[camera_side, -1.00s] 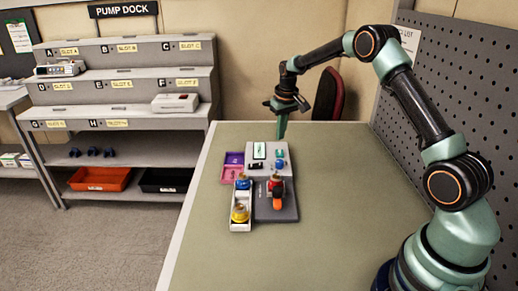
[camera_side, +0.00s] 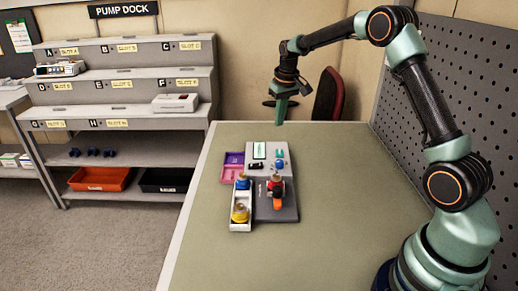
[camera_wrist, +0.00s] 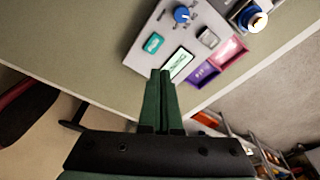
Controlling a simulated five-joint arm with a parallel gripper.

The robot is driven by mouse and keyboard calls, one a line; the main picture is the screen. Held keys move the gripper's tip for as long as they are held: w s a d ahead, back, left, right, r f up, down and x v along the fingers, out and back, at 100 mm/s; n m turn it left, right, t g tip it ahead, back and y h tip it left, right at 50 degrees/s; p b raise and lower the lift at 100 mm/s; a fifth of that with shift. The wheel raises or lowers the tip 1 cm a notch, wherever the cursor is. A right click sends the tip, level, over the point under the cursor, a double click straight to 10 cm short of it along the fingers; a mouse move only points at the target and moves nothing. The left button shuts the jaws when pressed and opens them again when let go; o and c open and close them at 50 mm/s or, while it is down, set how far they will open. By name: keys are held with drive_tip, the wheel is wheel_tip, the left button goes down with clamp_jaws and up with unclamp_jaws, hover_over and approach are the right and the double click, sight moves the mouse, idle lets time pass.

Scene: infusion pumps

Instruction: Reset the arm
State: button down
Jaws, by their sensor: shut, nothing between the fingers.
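My gripper (camera_side: 281,108) is above the far edge of the table, past the grey pump panel (camera_side: 289,208), and points down. Its green fingers are together and empty, as the wrist view also shows (camera_wrist: 160,75). My arm reaches from the right, raised and bent. In the wrist view the grey panel (camera_wrist: 205,15) lies beyond the fingertips, with a green-lit screen (camera_wrist: 176,63), a teal piece (camera_wrist: 153,43) and a blue knob (camera_wrist: 182,14). The gripper touches none of these.
A white tray (camera_side: 240,222) holds blue and yellow-topped items beside the panel. Purple and pink bins (camera_side: 232,166) adjoin it. A pegboard (camera_side: 455,110) stands at right, a dark red chair (camera_side: 328,95) behind the table, and the pump shelf (camera_side: 125,105) at left. The table's right part is clear.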

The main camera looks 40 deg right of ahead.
drive_tip(key=s+a+r+t, duration=0.1)
drive_tip(key=s+a+r, duration=0.3)
drive_tip(key=a+r, duration=0.25)
drive_tip(key=s+a+r+n+t, duration=0.1)
drive_tip(key=s+a, duration=0.4)
drive_tip(key=s, duration=0.4)
drive_tip(key=s+a+r+n+t, duration=0.1)
drive_tip(key=s+a, duration=0.4)
drive_tip(key=s, duration=0.5)
drive_tip(key=shift+s+r+n+t+y, duration=0.2)
drive_tip(key=shift+r+n+t+y, duration=0.15)
drive_tip(key=shift+r, duration=0.25)
idle(0.4)
